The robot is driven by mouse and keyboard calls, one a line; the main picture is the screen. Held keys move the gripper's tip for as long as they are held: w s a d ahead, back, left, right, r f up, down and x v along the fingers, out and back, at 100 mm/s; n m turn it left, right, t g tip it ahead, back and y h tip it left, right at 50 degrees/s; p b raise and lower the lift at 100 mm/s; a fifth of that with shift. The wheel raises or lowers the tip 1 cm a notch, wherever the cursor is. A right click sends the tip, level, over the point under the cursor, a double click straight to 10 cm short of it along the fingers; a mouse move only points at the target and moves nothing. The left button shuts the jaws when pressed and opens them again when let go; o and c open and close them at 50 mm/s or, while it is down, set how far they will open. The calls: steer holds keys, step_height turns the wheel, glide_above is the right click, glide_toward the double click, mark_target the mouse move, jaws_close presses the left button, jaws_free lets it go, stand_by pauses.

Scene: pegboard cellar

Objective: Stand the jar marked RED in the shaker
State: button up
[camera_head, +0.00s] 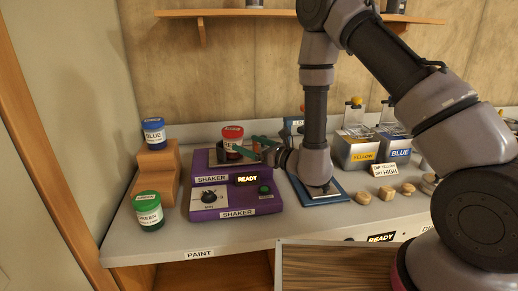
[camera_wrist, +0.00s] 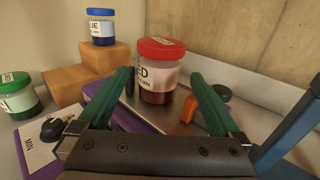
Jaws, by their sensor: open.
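The jar marked RED (camera_wrist: 158,75) has a red lid and stands upright on the metal top of the purple shaker, between my gripper's fingers; it also shows in the head view (camera_head: 232,134). The shaker (camera_head: 238,204) has a dial, a green button and a display reading READY. My gripper (camera_wrist: 168,98) is open, with one green finger on each side of the jar; I see gaps between fingers and jar. An orange piece (camera_wrist: 187,110) is beside the jar. The jar's lower back side is hidden.
A blue-lidded jar (camera_head: 153,133) stands on a wooden step (camera_head: 158,172), and a green-lidded jar (camera_head: 148,210) on the bench left of the shaker. Right are a blue-framed pad (camera_head: 335,198), YELLOW (camera_head: 356,152) and BLUE (camera_head: 396,148) containers, and several wooden pieces (camera_head: 388,193).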

steer(key=s+d+r+n+g, duration=0.4)
steer(key=s+r+n+g, duration=0.35)
steer(key=r, duration=0.35)
steer(key=s+d+r+n+g, duration=0.4)
steer(key=s+r+n+g, duration=0.2)
steer(key=s+r+n, duration=0.3)
steer(key=s+d+r+n+t+h, duration=0.1)
steer(key=d+r+t+h, duration=0.2)
steer(key=d, duration=0.5)
steer(key=d+r+n+t+h, duration=0.2)
steer(key=d+t+h, duration=0.2)
steer(key=d, duration=0.5)
steer(key=s+d+r+n+t+h, duration=0.1)
steer(key=d+r+t+h, duration=0.2)
steer(key=d+h, duration=0.2)
steer(key=d, duration=0.3)
steer(key=shift+s+d+r+h, duration=0.3)
steer(key=shift+h, duration=0.1)
